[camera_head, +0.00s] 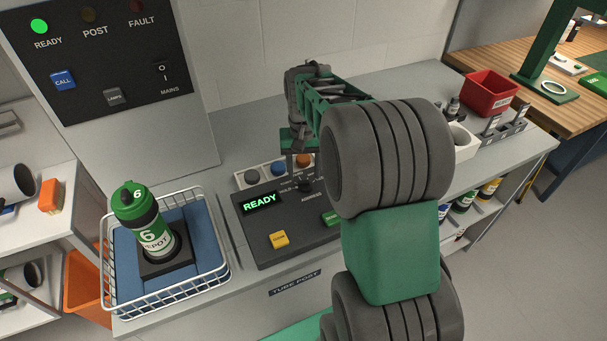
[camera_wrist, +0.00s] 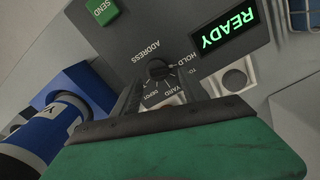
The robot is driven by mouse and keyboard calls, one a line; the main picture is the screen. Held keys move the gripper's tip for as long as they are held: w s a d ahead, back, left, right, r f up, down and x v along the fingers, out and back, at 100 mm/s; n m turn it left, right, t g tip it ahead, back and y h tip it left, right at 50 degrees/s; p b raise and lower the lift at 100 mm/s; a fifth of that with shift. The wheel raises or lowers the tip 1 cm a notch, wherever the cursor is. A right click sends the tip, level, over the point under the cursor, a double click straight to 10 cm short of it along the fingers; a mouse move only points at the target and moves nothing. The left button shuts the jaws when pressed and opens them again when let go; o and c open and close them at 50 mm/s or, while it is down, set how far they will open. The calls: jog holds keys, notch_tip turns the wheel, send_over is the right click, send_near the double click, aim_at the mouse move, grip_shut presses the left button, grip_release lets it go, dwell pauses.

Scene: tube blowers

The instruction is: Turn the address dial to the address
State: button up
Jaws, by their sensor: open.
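The address dial (camera_wrist: 158,69) is a small dark round knob on the dark control panel (camera_wrist: 195,30), ringed by marks with HOLD, YARD and DEPOT readable in the wrist view. Which mark it points to is too small to tell. A green carrier (camera_head: 154,238) with a 6 and a label reading "DEPOT" stands upright in a white wire basket (camera_head: 175,292).
The panel has a lit READY display (camera_head: 260,203), a yellow button (camera_head: 279,239) and a green SEND button (camera_wrist: 102,10). Coloured round caps (camera_head: 278,168) sit behind it. A red bin (camera_head: 489,92) stands right.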

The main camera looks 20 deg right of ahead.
aim_at(305, 185)
jog(key=shift+f, duration=1.15)
grip_shut()
